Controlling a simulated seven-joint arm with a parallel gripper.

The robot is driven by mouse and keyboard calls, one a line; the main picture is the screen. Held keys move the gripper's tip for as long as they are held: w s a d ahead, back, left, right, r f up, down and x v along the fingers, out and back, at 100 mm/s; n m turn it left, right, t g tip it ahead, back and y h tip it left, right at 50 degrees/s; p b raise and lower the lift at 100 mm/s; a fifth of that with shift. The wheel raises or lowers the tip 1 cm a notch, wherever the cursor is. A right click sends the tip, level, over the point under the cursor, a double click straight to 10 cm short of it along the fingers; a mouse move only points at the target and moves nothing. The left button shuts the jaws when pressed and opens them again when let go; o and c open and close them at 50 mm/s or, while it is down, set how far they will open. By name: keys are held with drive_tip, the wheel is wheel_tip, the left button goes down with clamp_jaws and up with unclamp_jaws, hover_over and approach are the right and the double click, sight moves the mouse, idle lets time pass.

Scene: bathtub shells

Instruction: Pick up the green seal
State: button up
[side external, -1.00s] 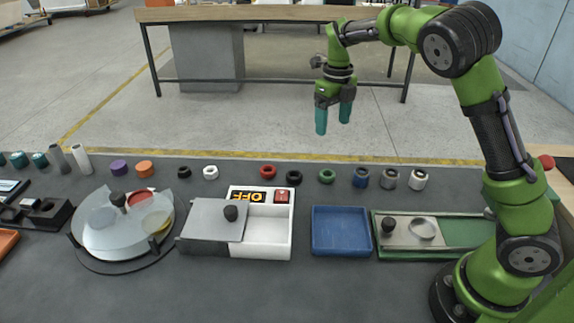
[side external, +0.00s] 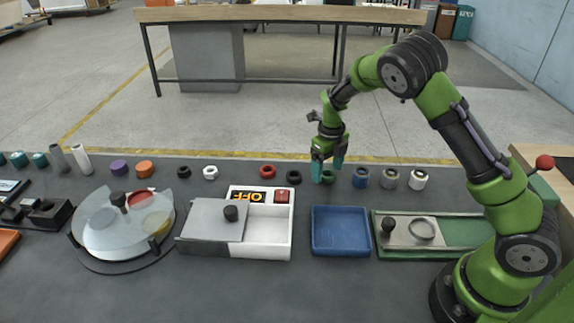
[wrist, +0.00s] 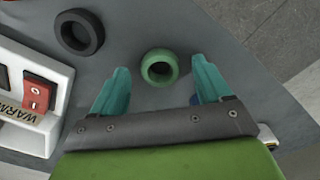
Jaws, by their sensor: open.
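The green seal (side external: 328,177) is a small ring lying flat on the dark table near its far edge. In the wrist view the green seal (wrist: 159,68) shows its hole and sits beyond and between the fingertips. My gripper (side external: 328,172) has teal fingers and points down at the seal, partly covering it in the side view. In the wrist view my gripper (wrist: 161,82) is open and empty, with a finger on either side of the seal's line. I cannot tell whether the fingers touch the table.
A black ring (wrist: 79,32) lies left of the seal, with a red ring (side external: 268,171) beyond it. A blue ring (side external: 360,177) stands close on the right. A blue tray (side external: 341,247) and a white box (side external: 268,243) lie nearer the camera.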

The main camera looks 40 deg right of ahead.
drive_tip(key=shift+f, duration=0.45)
drive_tip(key=shift+c, duration=0.2)
drive_tip(key=c, duration=1.1)
drive_tip(key=shift+o, duration=0.2)
drive_tip(key=shift+r, duration=0.15)
